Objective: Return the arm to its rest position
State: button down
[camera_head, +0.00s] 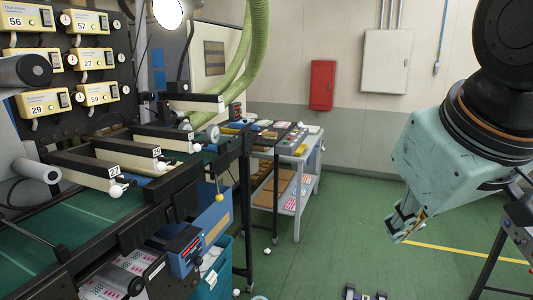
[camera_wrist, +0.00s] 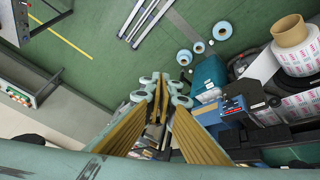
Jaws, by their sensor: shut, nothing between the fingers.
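My gripper (camera_head: 405,222) hangs at the right side of the head view, below my large pale teal wrist housing. It is over open green floor, clear of the rewinder and the cart. In the wrist view my gripper (camera_wrist: 160,84) points down, its fingers brought together at the tips. The fingers are shut with nothing between them. Part of my arm is cut off by the right edge of the head view.
The web rewinder (camera_head: 120,215) fills the left, with numbered yellow control units above it. A grey cart (camera_head: 290,165) stands behind. Floor between rewinder and gripper is mostly free.

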jog(key=s+f+m+g, duration=0.2)
jog(key=s+f, duration=0.4)
jog(key=s, duration=0.7)
jog(key=shift+a+m+y+b, duration=0.3)
jog(key=shift+a+m+b, duration=0.05)
jog(key=shift+m+b, duration=0.1)
jog(key=shift+w, duration=0.1)
